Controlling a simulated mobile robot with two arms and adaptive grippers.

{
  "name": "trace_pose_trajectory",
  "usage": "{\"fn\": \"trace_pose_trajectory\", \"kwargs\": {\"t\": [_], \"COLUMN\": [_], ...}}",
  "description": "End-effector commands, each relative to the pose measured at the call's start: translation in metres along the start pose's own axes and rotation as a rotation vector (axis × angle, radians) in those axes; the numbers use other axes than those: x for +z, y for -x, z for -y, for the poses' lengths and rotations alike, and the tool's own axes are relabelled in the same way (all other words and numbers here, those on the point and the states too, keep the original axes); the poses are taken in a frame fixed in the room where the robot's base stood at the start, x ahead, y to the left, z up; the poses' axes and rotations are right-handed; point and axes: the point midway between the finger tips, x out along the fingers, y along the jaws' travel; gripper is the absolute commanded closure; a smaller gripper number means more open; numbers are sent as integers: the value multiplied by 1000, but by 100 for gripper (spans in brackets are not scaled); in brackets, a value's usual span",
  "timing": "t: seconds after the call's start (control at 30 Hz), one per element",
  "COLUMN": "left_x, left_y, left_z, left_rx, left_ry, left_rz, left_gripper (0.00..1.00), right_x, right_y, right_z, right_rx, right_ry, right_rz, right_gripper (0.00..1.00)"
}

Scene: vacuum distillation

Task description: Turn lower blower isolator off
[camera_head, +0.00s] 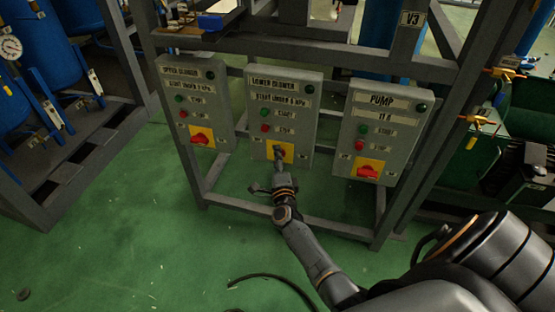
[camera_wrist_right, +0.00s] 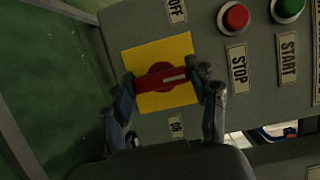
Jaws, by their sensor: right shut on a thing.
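The lower blower panel (camera_head: 285,82) is the middle of three grey boxes on the rack. Its isolator has a yellow plate (camera_wrist_right: 150,45) and a red handle (camera_wrist_right: 160,78). My right gripper (camera_head: 278,152) reaches up from below to this isolator and covers most of the handle in the head view. In the right wrist view, the fingers of my right gripper (camera_wrist_right: 168,84) close on the two ends of the red handle, which lies nearly crosswise in that picture. An OFF label (camera_wrist_right: 177,10) is above the plate there and an ON label (camera_wrist_right: 177,126) below. My left gripper is out of view.
The upper blower panel (camera_head: 195,88) stands to the left and the pump panel (camera_head: 383,125) to the right, each with its own red isolator handle. Red STOP (camera_wrist_right: 233,18) and green START (camera_wrist_right: 287,8) buttons are close by. The green floor (camera_head: 140,230) in front is mostly clear.

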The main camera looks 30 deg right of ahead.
Motion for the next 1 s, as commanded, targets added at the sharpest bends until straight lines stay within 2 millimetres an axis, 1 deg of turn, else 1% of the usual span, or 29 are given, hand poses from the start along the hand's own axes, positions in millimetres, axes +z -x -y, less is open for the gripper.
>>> {"fn": "trace_pose_trajectory", "kwargs": {"t": [0.1, 0.13, 0.17, 0.2, 0.23, 0.53, 0.67, 0.77, 1.0], "left_x": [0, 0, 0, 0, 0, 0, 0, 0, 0], "left_y": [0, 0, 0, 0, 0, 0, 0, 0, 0], "left_z": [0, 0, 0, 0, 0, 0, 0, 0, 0], "left_rx": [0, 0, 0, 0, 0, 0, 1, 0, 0], "left_ry": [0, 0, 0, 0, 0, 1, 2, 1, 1], "left_rz": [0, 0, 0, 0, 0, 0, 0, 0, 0], "left_gripper": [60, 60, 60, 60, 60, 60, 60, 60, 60], "right_x": [1, 1, 1, 1, 1, 0, 0, 0, 0], "right_y": [1, 1, 1, 0, 0, 1, 9, 24, 76], "right_z": [-1, -1, -1, -1, -1, 0, -2, -2, -2], "right_rx": [2, 2, 2, 2, 2, 1, 2, 3, 4], "right_ry": [6, 6, 6, 5, 5, 2, 1, 0, 2], "right_rz": [4, 4, 4, 4, 3, 1, 2, 2, 1], "right_gripper": [73, 36, 30, 21, 19, 19, 19, 19, 19]}}
